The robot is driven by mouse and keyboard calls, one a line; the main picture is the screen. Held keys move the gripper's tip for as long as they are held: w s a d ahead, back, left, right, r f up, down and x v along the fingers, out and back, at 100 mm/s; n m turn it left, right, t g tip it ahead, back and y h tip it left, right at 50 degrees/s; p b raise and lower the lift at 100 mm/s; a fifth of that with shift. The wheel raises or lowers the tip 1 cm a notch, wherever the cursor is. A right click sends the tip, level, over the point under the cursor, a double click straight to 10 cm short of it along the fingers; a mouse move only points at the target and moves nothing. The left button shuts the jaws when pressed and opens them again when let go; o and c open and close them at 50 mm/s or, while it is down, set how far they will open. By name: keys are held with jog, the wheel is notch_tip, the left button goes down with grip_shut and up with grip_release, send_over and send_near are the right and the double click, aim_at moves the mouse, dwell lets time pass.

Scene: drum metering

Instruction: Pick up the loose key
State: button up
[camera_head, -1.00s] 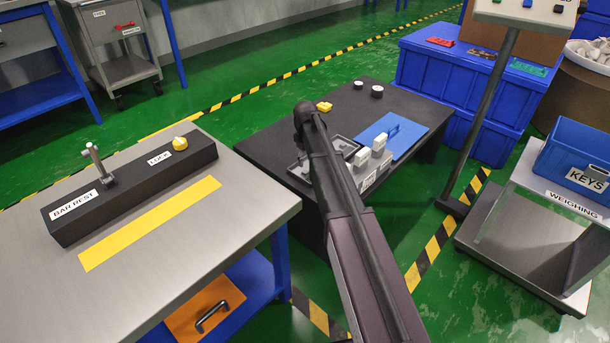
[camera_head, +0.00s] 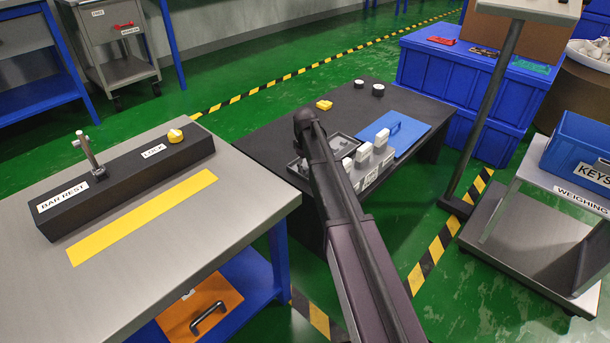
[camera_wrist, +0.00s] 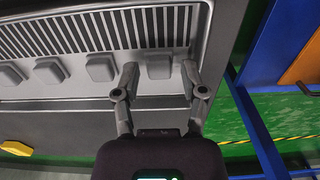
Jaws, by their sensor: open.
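Several pale grey block-shaped keys stand in a row by a striped panel in the wrist view, one of them (camera_wrist: 101,68) left of my gripper. I cannot tell which is loose. My gripper (camera_wrist: 160,80) is open, its two fingertips either side of the near end of another grey key (camera_wrist: 158,65). No clear contact or grip shows. In the head view white keys (camera_head: 381,138) stand on the dark table (camera_head: 262,140), and my own arm hides my gripper and part of the row.
A blue board (camera_head: 408,128) lies right of the keys, and a yellow piece (camera_head: 323,104) behind them. A blue bin marked KEYS (camera_head: 570,160) sits on the weighing stand (camera_head: 588,203) at right. The steel bench with the bar rest (camera_head: 130,185) is at left.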

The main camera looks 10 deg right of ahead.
jog(key=shift+f, duration=0.2)
dwell(0.5)
jog(key=c, duration=0.5)
